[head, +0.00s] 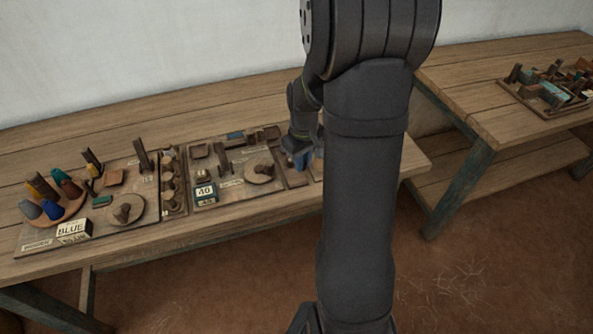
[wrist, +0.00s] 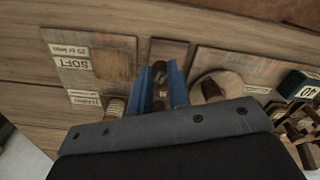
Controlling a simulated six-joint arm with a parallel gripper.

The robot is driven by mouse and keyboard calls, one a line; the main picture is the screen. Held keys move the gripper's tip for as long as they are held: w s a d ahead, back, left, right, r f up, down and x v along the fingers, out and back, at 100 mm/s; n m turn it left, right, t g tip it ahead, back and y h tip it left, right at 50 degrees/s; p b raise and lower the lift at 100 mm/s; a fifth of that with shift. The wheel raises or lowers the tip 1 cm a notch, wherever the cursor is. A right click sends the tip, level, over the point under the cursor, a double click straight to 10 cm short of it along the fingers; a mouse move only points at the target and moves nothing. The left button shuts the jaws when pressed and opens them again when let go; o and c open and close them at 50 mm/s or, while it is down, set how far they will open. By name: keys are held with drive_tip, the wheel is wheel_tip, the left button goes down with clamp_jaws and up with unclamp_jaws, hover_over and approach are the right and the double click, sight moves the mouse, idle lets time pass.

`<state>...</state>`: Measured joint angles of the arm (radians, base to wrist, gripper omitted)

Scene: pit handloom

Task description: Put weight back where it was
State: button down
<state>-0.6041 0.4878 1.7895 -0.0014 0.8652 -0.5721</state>
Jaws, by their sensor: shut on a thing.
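My gripper (head: 302,160) is over the right part of the long bench, partly hidden behind my arm in the head view. In the wrist view its blue fingers (wrist: 162,92) are shut on a small dark brown piece (wrist: 159,76), which looks like the weight. The piece is over or near a narrow wooden strip (wrist: 172,50) between two boards. I cannot tell whether it touches the strip. The piece is hidden in the head view. A similar narrow strip (head: 290,174) shows there beside the middle board.
A board labelled SOFT (wrist: 88,62) lies left of the fingers in the wrist view. A round disc with a knob (wrist: 214,86) and a block marked 40 (wrist: 300,86) are to the right. Boards with cones and a BLUE block (head: 74,229) fill the bench's left.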

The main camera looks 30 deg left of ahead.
sight(297, 179)
drive_tip(key=shift+s+a+f, duration=0.1)
drive_tip(key=shift+a+f, duration=0.4)
drive_tip(key=shift+a, duration=0.4)
drive_tip(key=shift+a+f, duration=0.1)
drive_tip(key=shift+f, duration=1.9)
drive_tip(key=shift+f, duration=0.2)
drive_tip(key=c, duration=1.4)
unclamp_jaws()
drive_tip(key=shift+o, duration=0.2)
wheel_tip(297, 179, up, 12)
drive_tip(key=shift+r, duration=0.2)
